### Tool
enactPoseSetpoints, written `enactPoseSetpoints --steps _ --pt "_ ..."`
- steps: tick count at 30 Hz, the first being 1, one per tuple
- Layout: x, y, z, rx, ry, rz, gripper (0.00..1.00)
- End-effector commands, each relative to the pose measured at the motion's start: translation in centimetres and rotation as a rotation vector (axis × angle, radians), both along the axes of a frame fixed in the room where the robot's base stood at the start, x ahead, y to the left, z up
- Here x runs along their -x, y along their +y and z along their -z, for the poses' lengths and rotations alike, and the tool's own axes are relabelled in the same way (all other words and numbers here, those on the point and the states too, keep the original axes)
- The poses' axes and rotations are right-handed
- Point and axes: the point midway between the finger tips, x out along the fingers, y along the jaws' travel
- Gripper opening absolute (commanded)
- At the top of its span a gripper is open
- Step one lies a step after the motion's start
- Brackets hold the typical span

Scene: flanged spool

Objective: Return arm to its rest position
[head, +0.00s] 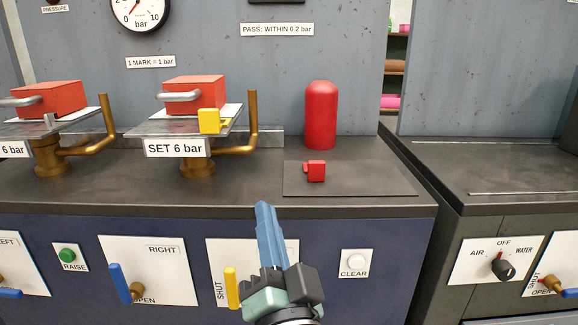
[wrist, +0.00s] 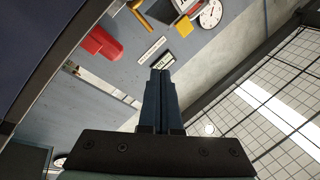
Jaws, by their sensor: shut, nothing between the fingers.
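My gripper (head: 264,217) is in front of the dark blue cabinet, its blue fingers shut together and pointing up. It holds nothing. In the wrist view the shut fingers (wrist: 157,80) point towards the back wall and ceiling. Behind the gripper a white panel with a yellow lever (head: 231,288) marked SHUT is partly hidden by my arm.
Two red blocks with grey handles, left (head: 48,99) and right (head: 194,95), sit on brass-piped stands on the counter. A red cylinder (head: 321,115) stands behind a dark mat (head: 375,183) bearing a small red part (head: 316,171). A blue lever (head: 120,283) protrudes from the cabinet front.

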Motion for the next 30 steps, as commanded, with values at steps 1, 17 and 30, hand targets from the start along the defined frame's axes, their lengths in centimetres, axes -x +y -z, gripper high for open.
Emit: enactPoseSetpoints --steps 1,17,30 --pt "0.7 0.0 -4.4 0.098 -0.097 0.052 0.00" --pt "11.8 -2.8 -30.1 0.604 -0.564 0.617 0.00" --pt "11.7 -2.7 -43.5 0.601 -0.562 0.610 0.00"
